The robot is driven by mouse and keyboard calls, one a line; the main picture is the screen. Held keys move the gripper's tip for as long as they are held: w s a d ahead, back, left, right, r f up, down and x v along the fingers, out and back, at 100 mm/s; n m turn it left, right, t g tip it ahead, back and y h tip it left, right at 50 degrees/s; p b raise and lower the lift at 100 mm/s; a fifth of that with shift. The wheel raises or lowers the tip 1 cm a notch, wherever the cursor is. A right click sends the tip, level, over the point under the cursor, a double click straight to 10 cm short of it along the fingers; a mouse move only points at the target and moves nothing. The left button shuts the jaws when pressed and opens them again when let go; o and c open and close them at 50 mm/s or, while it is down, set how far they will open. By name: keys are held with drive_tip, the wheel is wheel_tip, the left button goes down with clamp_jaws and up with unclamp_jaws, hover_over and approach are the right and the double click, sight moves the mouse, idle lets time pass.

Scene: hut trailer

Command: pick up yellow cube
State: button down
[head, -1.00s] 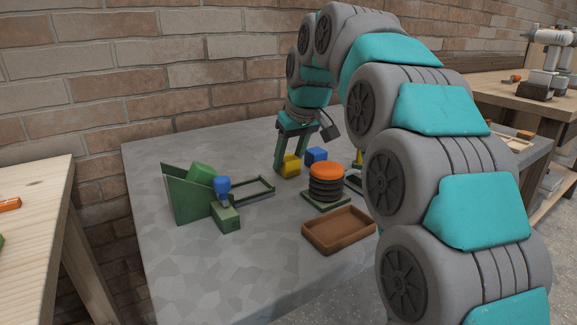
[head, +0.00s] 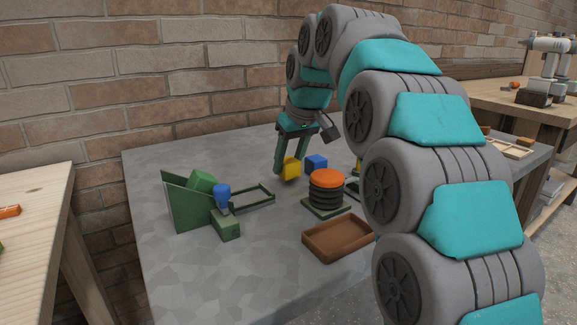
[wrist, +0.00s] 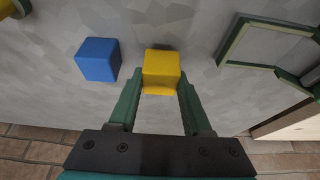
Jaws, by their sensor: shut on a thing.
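The yellow cube (head: 291,168) is between the fingers of my gripper (head: 290,172) at the back of the grey table. In the wrist view the yellow cube (wrist: 161,70) sits at the fingertips, with a green finger of my gripper (wrist: 160,88) against each side. My gripper is shut on it. The cube looks slightly tilted in the head view; how far it is above the table is hard to tell. A blue cube (head: 316,163) stands just to its right, apart from it; it also shows in the wrist view (wrist: 98,59).
A stack of dark rings with an orange top (head: 326,177) stands in front of the cubes. A brown tray (head: 337,250) is nearer. A green frame (head: 254,203) and a green angled stand (head: 185,205) are on the left. The brick wall (head: 150,80) is close behind.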

sight(288, 159)
wheel_tip(288, 159, up, 6)
drive_tip(key=shift+r, duration=0.1)
wheel_tip(288, 159, up, 3)
drive_tip(key=p, duration=0.2)
drive_tip(key=shift+f+p, duration=0.2)
drive_tip(key=shift+p, duration=0.2)
